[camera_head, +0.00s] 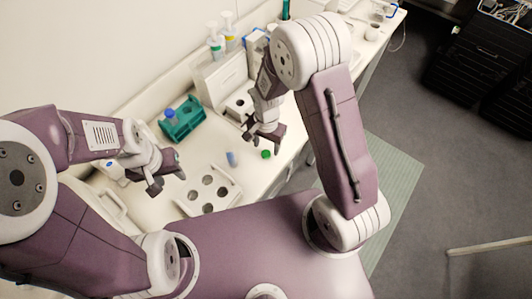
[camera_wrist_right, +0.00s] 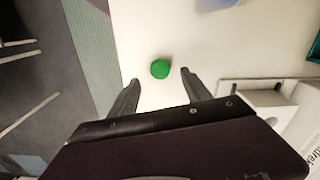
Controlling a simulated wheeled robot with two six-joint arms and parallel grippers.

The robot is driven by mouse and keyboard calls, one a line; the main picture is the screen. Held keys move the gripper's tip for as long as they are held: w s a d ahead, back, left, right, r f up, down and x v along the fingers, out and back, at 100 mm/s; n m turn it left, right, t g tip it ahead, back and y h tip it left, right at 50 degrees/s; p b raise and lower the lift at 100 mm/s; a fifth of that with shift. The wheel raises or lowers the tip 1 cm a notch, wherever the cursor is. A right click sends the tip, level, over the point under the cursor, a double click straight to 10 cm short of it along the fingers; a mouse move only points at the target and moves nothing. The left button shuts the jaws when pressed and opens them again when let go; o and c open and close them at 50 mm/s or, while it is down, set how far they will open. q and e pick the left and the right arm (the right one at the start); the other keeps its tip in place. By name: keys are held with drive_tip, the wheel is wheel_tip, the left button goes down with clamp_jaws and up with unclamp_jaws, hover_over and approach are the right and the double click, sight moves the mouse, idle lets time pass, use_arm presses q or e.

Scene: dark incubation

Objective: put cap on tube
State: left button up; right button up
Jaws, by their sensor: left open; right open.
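A small green cap (camera_head: 265,154) lies on the white bench near its front edge. In the right wrist view the green cap (camera_wrist_right: 160,69) shows between and just beyond my right fingertips. My right gripper (camera_head: 263,143) is open and empty above the bench, close to the cap; the right wrist view shows its two fingers apart (camera_wrist_right: 160,78). A small bluish piece (camera_head: 231,158), perhaps the tube, is on the bench left of the cap. My left gripper (camera_head: 168,181) is open and empty above the bench at the left, away from the cap.
A teal rack (camera_head: 183,122) with a blue-topped item stands at the back. A white plate with several round holes (camera_head: 207,190) lies between the left gripper and the cap. A white device (camera_head: 238,104) and pump bottles (camera_head: 216,45) stand behind the right gripper.

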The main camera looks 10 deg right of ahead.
sight(266, 153)
wheel_tip(266, 153, down, 4)
drive_tip(key=shift+r, duration=0.1)
clamp_jaws()
